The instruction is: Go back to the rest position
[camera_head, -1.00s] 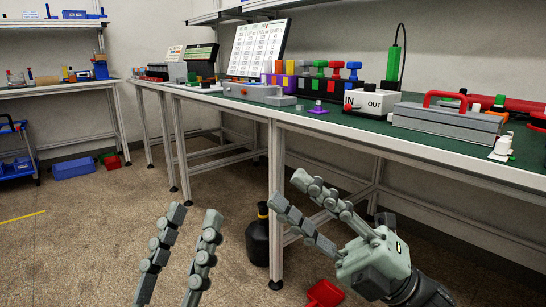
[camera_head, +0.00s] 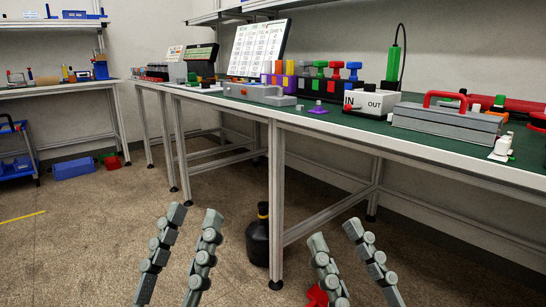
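My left gripper (camera_head: 195,218) is at the lower middle-left, its two fingers pointing up and apart, with nothing between them. My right gripper (camera_head: 335,233) is at the lower right, its fingers also pointing up with a gap between them and nothing held. Both are in front of and below the workbench (camera_head: 460,166), clear of its edge. The palms of both grippers are outside the view.
On the bench stand a grey case with a red handle (camera_head: 447,121), a white IN/OUT box (camera_head: 371,103) and a row of coloured knobs. A black bottle (camera_head: 258,238) stands on the floor by a bench leg. A red object (camera_head: 317,296) is partly hidden behind my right gripper.

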